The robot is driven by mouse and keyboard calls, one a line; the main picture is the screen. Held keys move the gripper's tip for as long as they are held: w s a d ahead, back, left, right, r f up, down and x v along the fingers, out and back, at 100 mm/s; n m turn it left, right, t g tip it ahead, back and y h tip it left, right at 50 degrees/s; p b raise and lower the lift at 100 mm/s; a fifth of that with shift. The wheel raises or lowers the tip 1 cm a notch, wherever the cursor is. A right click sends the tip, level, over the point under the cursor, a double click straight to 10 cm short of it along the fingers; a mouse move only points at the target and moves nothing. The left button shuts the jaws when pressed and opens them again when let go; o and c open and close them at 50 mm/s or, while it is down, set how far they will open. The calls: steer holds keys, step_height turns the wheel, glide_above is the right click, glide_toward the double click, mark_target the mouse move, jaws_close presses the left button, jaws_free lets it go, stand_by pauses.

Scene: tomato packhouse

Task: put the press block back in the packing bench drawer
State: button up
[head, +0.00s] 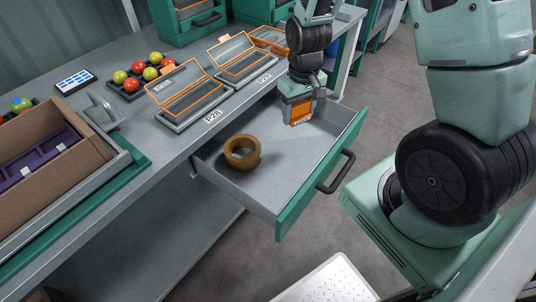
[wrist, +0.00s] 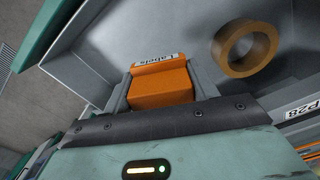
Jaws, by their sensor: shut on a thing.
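My gripper (wrist: 160,92) is shut on an orange block (wrist: 160,86), which carries a white strip reading "Labels". Nothing else in view looks like a press block. In the head view my gripper (head: 300,100) points down with the orange block (head: 301,112) inside the outline of the open drawer (head: 288,213), toward its far end. I cannot tell whether the block touches the drawer floor. The drawer is pulled out from the packing bench (head: 140,150); it has a grey inside, a green front and a black handle (head: 336,172).
A brown tape roll (head: 242,153) lies in the drawer, left of the block, and also shows in the wrist view (wrist: 245,48). Orange-framed lidded trays (head: 185,95) stand on the bench above the drawer. The drawer floor between roll and front is clear.

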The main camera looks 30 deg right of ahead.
mark_target(296, 147)
steer(key=shift+s+d+f+b, duration=0.2)
steer(key=shift+f+b, duration=0.15)
steer(key=shift+f, duration=0.25)
step_height(296, 147, down, 9)
steer(key=shift+a+f+b, duration=0.1)
steer(key=shift+f+b, duration=0.1)
steer(key=shift+b, duration=0.15)
steer(key=shift+f, duration=0.15)
steer(key=o, duration=0.8)
steer(key=shift+o, duration=0.2)
